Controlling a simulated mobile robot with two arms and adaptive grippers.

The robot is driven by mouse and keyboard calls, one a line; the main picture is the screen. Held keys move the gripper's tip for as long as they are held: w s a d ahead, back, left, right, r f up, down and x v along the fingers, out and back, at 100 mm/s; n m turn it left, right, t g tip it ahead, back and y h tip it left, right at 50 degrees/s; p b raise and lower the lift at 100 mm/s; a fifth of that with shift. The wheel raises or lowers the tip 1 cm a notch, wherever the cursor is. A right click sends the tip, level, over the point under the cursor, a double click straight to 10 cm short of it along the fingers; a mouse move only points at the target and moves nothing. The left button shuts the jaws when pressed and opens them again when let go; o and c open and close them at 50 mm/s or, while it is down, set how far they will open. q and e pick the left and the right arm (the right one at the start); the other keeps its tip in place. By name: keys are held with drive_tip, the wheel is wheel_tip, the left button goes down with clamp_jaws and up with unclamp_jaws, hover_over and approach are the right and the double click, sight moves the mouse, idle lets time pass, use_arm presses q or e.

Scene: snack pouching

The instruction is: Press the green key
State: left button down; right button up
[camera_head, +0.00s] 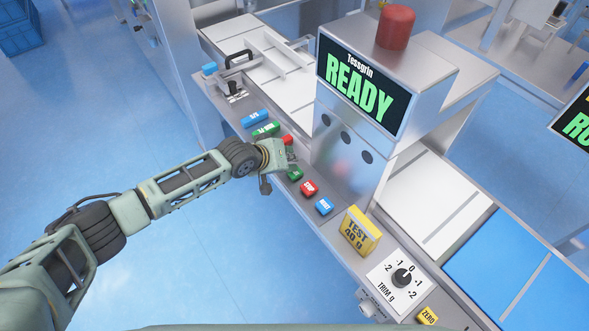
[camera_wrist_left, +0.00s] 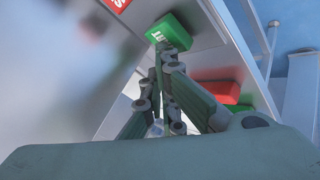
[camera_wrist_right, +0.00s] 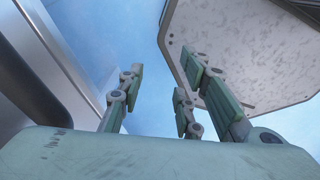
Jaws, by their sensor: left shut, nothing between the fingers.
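The small green key (camera_head: 295,174) sits on the machine's front ledge, beside the red key (camera_head: 309,188). It shows at the top of the left wrist view (camera_wrist_left: 173,32), with white lettering partly cut by the fingertips. My left gripper (camera_head: 291,160) is shut and empty, its tips pointing at this green key. The tips (camera_wrist_left: 160,44) overlap the key's near edge in the left wrist view; I cannot tell whether they touch it. My right gripper (camera_wrist_right: 155,92) is open and empty, away from the keys, and does not show in the head view.
A longer green key (camera_head: 265,129), a blue key (camera_head: 255,117) and another red key (camera_head: 287,139) lie farther along the ledge. A blue key (camera_head: 324,206), a yellow test block (camera_head: 360,231) and a trim knob (camera_head: 402,278) are nearer. The screen (camera_head: 360,85) reads READY.

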use_arm(q)
drive_tip(key=shift+r+p, duration=0.65)
drive_tip(key=shift+r, duration=0.15)
drive_tip(key=shift+r, duration=0.1)
wheel_tip(320, 180, up, 5)
drive_tip(key=p, duration=0.5)
idle(0.4)
